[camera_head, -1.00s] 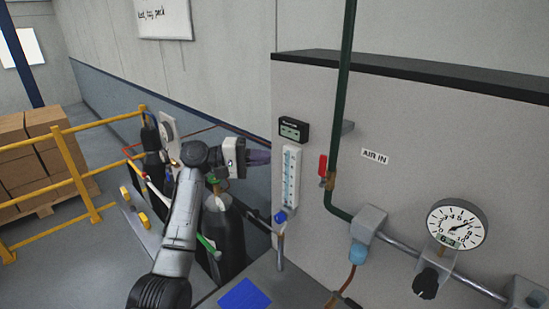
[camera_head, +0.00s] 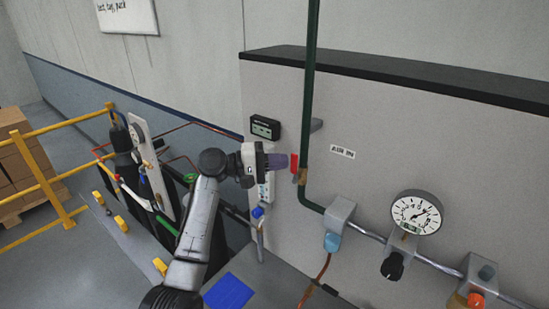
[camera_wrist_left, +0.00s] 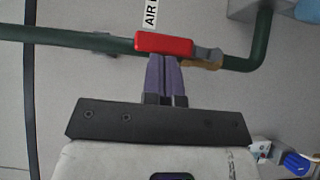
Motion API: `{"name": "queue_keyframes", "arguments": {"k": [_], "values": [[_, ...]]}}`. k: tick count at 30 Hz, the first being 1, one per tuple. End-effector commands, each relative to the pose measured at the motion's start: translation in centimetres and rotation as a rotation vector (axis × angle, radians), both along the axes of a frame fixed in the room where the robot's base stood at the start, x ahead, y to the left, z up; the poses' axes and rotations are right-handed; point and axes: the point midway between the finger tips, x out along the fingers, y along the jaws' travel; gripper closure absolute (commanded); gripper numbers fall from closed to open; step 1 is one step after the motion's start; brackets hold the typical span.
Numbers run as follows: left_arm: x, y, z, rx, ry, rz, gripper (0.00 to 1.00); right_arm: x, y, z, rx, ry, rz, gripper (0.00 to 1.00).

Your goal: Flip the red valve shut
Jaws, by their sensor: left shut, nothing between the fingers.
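The red valve handle (camera_head: 295,163) sits on a brass valve body (camera_head: 304,175) on the green vertical pipe (camera_head: 310,100), left of the AIR IN label (camera_head: 342,152). The handle stands upright, along the pipe. In the left wrist view the red handle (camera_wrist_left: 164,44) lies parallel to the green pipe (camera_wrist_left: 75,38). My left gripper (camera_head: 286,161) is shut and empty. Its purple fingertips (camera_wrist_left: 167,60) are at the handle's side; they look to be touching it or very close. My right gripper is not in view.
A round pressure gauge (camera_head: 416,213) and black knob (camera_head: 393,266) are on the pipe run to the right. A small display (camera_head: 265,127) is on the panel above my gripper. A blue-handled valve (camera_head: 257,212) stands below it. Yellow railing (camera_head: 55,181) is at left.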

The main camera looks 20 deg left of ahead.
Motion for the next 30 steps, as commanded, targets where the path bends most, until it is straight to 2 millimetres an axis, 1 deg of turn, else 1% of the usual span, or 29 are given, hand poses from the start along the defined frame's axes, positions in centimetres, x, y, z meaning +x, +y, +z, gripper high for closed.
{"name": "queue_keyframes", "arguments": {"k": [11, 26, 30], "values": [[-0.02, -0.05, 0.03, 0.005, -0.002, 0.000, 1.00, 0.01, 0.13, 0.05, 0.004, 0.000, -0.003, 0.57], [-0.17, -0.69, 0.41, 0.099, -0.028, -0.001, 1.00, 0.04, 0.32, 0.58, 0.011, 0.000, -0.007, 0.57], [-0.26, -0.98, 0.64, 0.150, -0.043, 0.000, 1.00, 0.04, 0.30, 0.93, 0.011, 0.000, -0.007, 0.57]]}}
